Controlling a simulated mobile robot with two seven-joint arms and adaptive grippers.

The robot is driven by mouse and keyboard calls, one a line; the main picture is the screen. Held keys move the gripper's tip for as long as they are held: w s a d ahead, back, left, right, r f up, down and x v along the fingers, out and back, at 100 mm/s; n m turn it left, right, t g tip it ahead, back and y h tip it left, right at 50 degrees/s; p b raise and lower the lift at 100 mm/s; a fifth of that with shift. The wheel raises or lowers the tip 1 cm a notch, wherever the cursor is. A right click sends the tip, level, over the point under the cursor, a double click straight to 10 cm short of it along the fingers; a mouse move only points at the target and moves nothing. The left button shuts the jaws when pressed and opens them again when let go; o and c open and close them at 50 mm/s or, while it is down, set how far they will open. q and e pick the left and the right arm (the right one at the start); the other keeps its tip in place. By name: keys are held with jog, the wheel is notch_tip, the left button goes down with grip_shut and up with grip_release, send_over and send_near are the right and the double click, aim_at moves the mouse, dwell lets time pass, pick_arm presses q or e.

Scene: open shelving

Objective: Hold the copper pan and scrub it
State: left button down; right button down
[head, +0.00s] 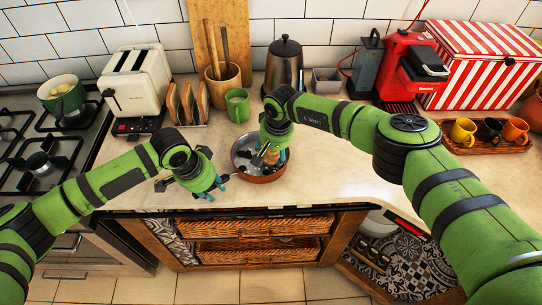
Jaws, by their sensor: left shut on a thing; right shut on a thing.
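The copper pan (262,178) sits near the front edge of the counter, its grey inside facing up. My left gripper (217,188) is at the pan's left side, shut; the pan's handle is hidden there, and the grip appears to be on it. My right gripper (274,148) is over the pan, shut on a small wooden-coloured scrubber (271,158). The scrubber is inside the pan's outline, mostly covered by the gripper. I cannot tell whether it touches the pan's bottom.
Behind stand a toaster (133,83), a toast rack (187,103), a green mug (237,105) and a kettle (285,63). A red coffee machine (411,66) and a tray of cups (484,146) are at right. A stove (40,135) is at left. Counter (335,175) right of the pan is clear.

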jog(key=shift+w, duration=0.2)
jog(key=shift+a, duration=0.1)
jog(key=shift+a, duration=0.5)
jog(key=shift+s+a+f, duration=0.1)
jog(key=shift+a+f, duration=0.05)
jog(key=shift+a, duration=1.3)
jog(key=shift+s+a+f, duration=0.1)
jog(key=shift+a, duration=1.3)
jog(key=shift+s+d+r, duration=0.1)
jog(key=shift+s+d, duration=0.55)
jog(key=shift+s, duration=0.35)
jog(key=shift+s+d+r, duration=0.1)
jog(key=shift+s+d, duration=0.05)
jog(key=shift+d, duration=0.5)
jog(key=shift+s+d+r, duration=0.1)
jog(key=shift+d, duration=0.55)
jog(key=shift+w+d, duration=0.1)
jog(key=shift+d, duration=0.05)
